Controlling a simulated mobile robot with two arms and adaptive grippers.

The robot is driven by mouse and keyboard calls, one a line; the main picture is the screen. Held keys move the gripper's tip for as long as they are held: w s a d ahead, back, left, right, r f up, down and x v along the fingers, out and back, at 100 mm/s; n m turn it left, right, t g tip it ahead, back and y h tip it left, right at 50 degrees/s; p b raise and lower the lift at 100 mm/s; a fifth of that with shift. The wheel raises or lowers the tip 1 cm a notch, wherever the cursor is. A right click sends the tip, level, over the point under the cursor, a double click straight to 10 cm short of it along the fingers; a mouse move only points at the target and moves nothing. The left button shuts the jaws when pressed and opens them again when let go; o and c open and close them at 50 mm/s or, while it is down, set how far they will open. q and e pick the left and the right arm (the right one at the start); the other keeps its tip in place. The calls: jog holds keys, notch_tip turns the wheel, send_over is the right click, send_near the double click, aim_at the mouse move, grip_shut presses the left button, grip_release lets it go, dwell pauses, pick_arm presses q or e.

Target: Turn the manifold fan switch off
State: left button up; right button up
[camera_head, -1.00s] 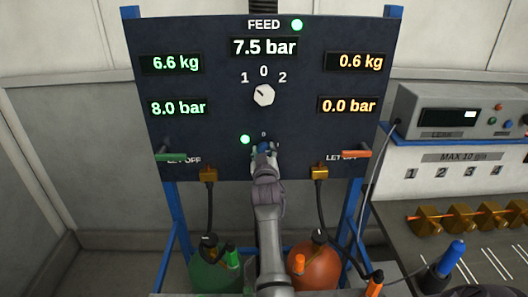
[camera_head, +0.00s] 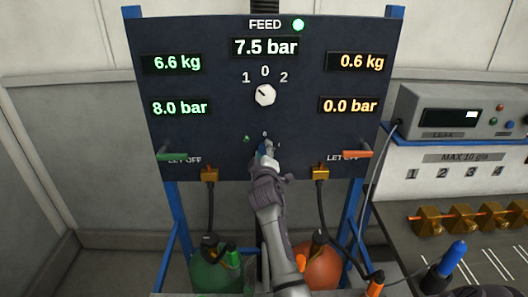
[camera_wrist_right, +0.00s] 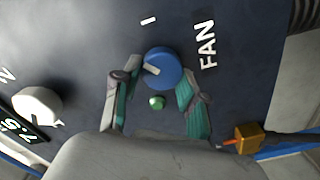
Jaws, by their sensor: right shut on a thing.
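The fan switch is a round blue knob (camera_wrist_right: 164,66) with a white pointer, low in the middle of the dark panel (camera_head: 215,135). In the wrist view the pointer lies on the knob's left side, and the FAN label (camera_wrist_right: 207,45) is to its right. My right gripper (camera_wrist_right: 160,76) has its fingers on either side of the knob and is shut on it. In the head view my right gripper (camera_head: 265,153) mostly hides the knob. The small green fan lamp (camera_head: 246,139) beside it looks dim; it also shows in the wrist view (camera_wrist_right: 157,102). My left gripper is not in view.
A white selector knob (camera_head: 265,95) sits above, under the 7.5 bar display (camera_head: 265,47). A green lever (camera_head: 172,156) and an orange lever (camera_head: 357,154) stick out at the panel's lower sides. Brass fittings (camera_head: 320,173) with hoses hang below.

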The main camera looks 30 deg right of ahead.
jog(key=n, duration=0.4)
jog(key=shift+d+r+n+p, duration=0.1)
jog(key=shift+n+p, duration=0.2)
jog(key=shift+p, duration=0.1)
jog(key=n+p, duration=0.1)
jog(key=n, duration=0.4)
jog(key=shift+p, duration=0.3)
jog(key=o, duration=0.8)
jog(key=shift+d, duration=0.1)
jog(key=shift+o, duration=1.3)
jog(key=shift+w, duration=0.1)
jog(key=shift+o, duration=0.4)
jog(key=shift+d+f, duration=0.1)
jog(key=shift+f, duration=0.15)
